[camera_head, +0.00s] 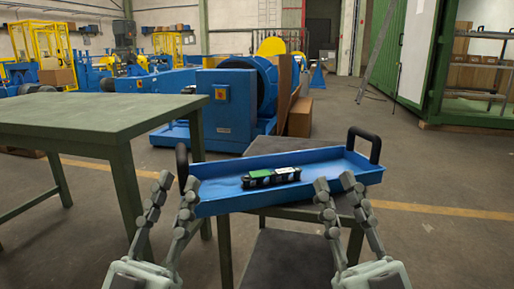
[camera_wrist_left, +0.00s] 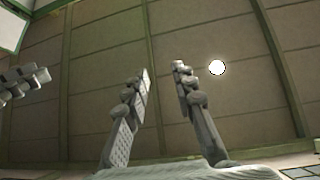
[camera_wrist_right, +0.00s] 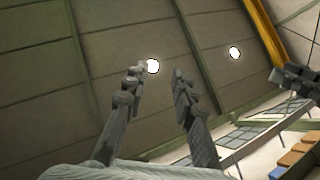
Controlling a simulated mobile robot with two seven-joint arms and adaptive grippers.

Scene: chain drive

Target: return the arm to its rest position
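My left gripper (camera_head: 176,197) is open and empty in front of the left end of a blue tray (camera_head: 223,206) in the head view. Its spread fingers (camera_wrist_left: 158,75) point up at the ceiling in the left wrist view. My right gripper (camera_head: 335,192) is open and empty in front of the tray's right part. Its fingers (camera_wrist_right: 156,80) also point up in the right wrist view. The tray has black handles (camera_head: 362,144) at its two ends and rests on a small dark table. A green, black and white object (camera_head: 270,177) lies in the tray.
A green table (camera_head: 90,112) stands to the left. The small dark table (camera_head: 300,212) is under the tray. A large blue machine (camera_head: 228,105) stands behind, with brown panels (camera_head: 300,115) beside it. The floor to the right is open.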

